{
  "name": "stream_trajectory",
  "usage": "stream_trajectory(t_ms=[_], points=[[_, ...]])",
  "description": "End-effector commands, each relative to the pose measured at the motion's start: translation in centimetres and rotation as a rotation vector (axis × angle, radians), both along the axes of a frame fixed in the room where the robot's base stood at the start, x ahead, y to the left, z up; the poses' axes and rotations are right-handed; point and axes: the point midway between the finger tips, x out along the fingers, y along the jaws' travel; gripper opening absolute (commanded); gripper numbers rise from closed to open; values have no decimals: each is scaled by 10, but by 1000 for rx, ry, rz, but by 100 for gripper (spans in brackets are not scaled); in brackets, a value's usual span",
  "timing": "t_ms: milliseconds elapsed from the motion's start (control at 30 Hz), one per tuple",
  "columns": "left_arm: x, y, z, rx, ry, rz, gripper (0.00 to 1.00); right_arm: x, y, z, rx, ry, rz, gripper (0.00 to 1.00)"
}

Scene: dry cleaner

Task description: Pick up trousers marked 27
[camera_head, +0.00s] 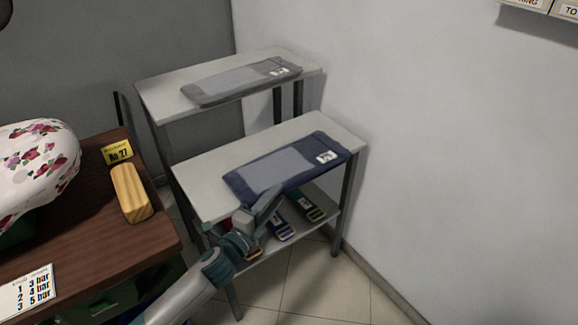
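Folded dark blue trousers (287,166) with a paler grey-blue middle lie on the nearer grey table (215,185). A white tag (326,157) sits at their right end; its number is too small to read. Folded grey trousers (242,80) lie on the farther table (160,97), with a white tag (279,72) that I also cannot read. My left gripper (266,203) is at the front edge of the nearer table, by the near side of the blue trousers. Whether it touches them or how far its fingers are apart is unclear. My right gripper is out of view.
A yellow sign reading No 27 (118,152) and a wooden block (130,193) stand on the brown counter (95,240) at left, with a floral-covered form (35,165). Brushes (307,207) lie on the nearer table's lower shelf. A wall bounds the right.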

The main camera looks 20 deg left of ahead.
Motion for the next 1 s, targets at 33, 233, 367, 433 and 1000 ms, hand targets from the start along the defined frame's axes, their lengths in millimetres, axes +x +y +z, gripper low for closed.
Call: stream_trajectory(t_ms=[33,233,367,433,1000], points=[[0,0,0,0,0,0,14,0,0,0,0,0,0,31],[0,0,2,0,-3,-1,0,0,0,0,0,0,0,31],[0,0,2,0,-3,-1,0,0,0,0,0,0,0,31],[0,0,2,0,-3,-1,0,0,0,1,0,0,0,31],[-9,-27,60,-3,-5,-4,0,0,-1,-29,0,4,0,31]])
